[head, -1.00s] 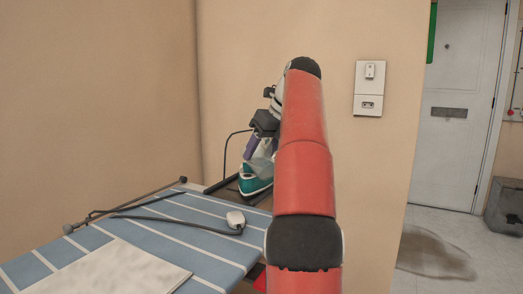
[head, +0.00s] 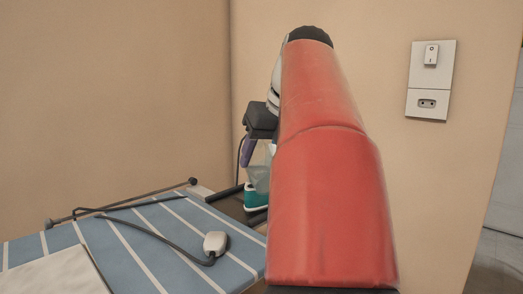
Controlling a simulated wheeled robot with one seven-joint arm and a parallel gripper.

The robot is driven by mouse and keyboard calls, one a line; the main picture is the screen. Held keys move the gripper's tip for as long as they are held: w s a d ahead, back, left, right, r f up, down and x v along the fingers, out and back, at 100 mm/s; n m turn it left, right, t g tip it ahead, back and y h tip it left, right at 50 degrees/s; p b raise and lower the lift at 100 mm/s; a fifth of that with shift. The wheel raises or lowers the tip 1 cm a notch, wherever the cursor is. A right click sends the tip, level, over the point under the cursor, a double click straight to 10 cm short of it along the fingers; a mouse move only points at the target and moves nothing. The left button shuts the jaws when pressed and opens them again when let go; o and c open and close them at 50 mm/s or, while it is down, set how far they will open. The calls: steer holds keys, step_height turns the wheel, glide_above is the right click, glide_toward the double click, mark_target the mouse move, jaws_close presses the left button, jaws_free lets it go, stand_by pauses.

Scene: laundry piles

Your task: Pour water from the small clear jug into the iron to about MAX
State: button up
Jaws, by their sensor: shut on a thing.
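The iron (head: 256,196) stands at the far right end of the ironing board, with its teal and white lower part showing. A purple part (head: 247,153), seemingly also of the iron, shows above it. My gripper (head: 259,138) is dark and sits above the iron, shut on the small clear jug (head: 262,160). The jug is greyish and see-through and overlaps the iron in the picture. My red arm hides the right side of both. I cannot tell the jug's tilt, the water level, the MAX mark or whether the jug touches the iron.
The blue striped ironing board (head: 150,236) fills the lower left. A dark cord with a white plug (head: 215,243) lies on it, beside a pale cloth (head: 52,279). A dark rest (head: 231,206) is under the iron. Walls stand close behind; a socket plate (head: 431,80) is at right.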

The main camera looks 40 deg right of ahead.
steer(key=shift+w+r+g+p, duration=0.25)
steer(key=shift+g+p, duration=0.25)
steer(key=shift+p, duration=0.4)
stand_by(1.9)
steer(key=shift+w+d+r+g+y, duration=0.15)
steer(key=shift+w+r+g+y, duration=0.1)
steer(key=shift+r+g+y, duration=0.35)
stand_by(2.3)
